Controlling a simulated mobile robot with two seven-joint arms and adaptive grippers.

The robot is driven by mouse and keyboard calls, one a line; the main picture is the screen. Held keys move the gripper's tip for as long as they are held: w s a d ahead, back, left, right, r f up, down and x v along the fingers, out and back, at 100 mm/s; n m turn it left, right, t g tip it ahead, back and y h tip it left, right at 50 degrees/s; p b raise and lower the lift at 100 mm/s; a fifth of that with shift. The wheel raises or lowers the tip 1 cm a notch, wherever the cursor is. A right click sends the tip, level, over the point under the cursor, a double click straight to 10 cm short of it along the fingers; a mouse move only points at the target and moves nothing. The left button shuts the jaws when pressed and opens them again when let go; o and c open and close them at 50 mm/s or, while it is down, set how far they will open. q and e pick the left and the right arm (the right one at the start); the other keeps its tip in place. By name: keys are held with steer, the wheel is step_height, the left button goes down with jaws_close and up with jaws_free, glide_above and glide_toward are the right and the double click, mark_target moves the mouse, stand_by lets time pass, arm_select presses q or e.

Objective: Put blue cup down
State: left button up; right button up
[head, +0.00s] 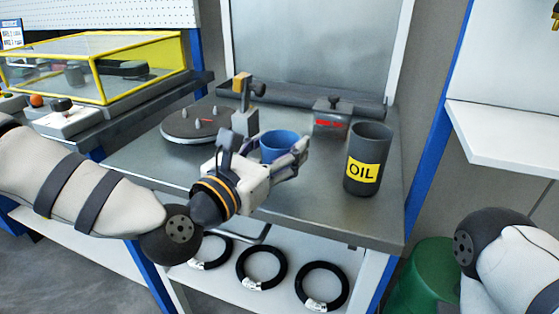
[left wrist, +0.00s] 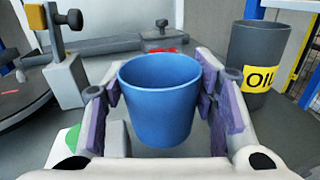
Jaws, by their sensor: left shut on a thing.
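The blue cup (head: 281,143) is upright at the middle of the grey metal table (head: 330,215). In the left wrist view the cup (left wrist: 160,105) stands between the two finger pads, with its open rim facing up. My left gripper (head: 283,160) is shut on the cup from the front side. The gripper hides the cup's lower part in the head view, so I cannot tell whether its base touches the table. My right gripper is not in view; only part of my right arm shows at the lower right.
A dark oil can (head: 368,160) stands right of the cup. A round dark turntable with pegs (head: 198,126) and an upright post (head: 243,100) are to the left. A small grey box with red marks (head: 332,117) is behind. Black coils (head: 262,268) lie on the shelf below.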

arm_select(q)
steer(key=shift+f, duration=1.45)
steer(key=o, duration=1)
